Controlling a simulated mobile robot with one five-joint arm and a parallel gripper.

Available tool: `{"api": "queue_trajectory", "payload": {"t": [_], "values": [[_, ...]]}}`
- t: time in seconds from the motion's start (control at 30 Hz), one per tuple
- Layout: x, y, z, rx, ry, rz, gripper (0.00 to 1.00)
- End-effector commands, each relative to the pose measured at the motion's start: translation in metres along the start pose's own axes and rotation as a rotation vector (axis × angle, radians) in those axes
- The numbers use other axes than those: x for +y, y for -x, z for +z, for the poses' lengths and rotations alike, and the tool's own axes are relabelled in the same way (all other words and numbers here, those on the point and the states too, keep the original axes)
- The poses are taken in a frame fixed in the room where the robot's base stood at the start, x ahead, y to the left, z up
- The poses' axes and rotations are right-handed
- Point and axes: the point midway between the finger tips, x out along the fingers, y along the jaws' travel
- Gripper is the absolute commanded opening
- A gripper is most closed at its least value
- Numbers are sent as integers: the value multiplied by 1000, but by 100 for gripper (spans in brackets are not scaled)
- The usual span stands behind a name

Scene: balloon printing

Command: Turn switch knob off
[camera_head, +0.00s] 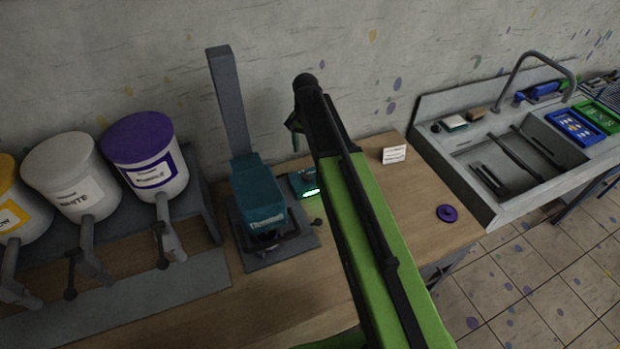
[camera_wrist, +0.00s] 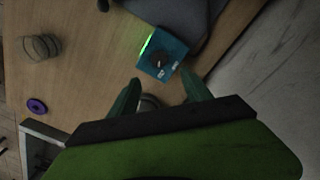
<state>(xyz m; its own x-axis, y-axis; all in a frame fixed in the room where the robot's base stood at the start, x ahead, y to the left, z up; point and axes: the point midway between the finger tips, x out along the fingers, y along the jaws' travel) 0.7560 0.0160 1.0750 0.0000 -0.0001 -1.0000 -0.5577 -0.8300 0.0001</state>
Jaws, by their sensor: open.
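The switch box (camera_wrist: 164,52) is a small teal box on the wooden table, with a lit green strip along one edge. Its dark round knob (camera_wrist: 159,60) sits on its face, with small white labels beside it too small to read. In the head view the switch box (camera_head: 303,185) stands just right of the teal machine, its green light glowing; my arm is close beside it. My gripper (camera_wrist: 163,88) is open and empty in the wrist view, its two green fingers pointing toward the box with a gap before the knob. In the head view my gripper (camera_head: 295,125) is partly hidden behind my arm.
The teal press machine (camera_head: 258,200) with its tall grey column stands left of the switch. Paint buckets (camera_head: 145,150) stand further left.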

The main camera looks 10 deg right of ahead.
Motion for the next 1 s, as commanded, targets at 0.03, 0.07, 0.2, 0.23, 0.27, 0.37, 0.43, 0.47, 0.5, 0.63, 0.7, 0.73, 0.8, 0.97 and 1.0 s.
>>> {"api": "queue_trajectory", "payload": {"t": [0.03, 0.07, 0.2, 0.23, 0.27, 0.37, 0.43, 0.47, 0.5, 0.63, 0.7, 0.73, 0.8, 0.97, 1.0], "values": [[0, -23, 0, 0, 0, 0, 57], [0, -29, 0, 0, 1, 0, 57], [0, -58, 0, 0, 1, 0, 57], [0, -64, 0, 0, 1, 0, 57], [0, -70, 0, 0, 1, 0, 57], [0, -90, 0, 0, 1, 0, 57], [0, -103, 0, 0, 2, 0, 57], [-1, -108, 0, 0, 2, 0, 57], [-1, -113, 0, 0, 2, 0, 57], [-1, -120, 1, 0, 2, 0, 57], [-1, -120, 1, 0, 2, 0, 57], [-1, -119, 1, 0, 2, 0, 57], [-1, -118, 1, 0, 2, 0, 57], [-1, -118, 1, 0, 2, 0, 46], [-1, -118, 1, 0, 2, 0, 41]]}}
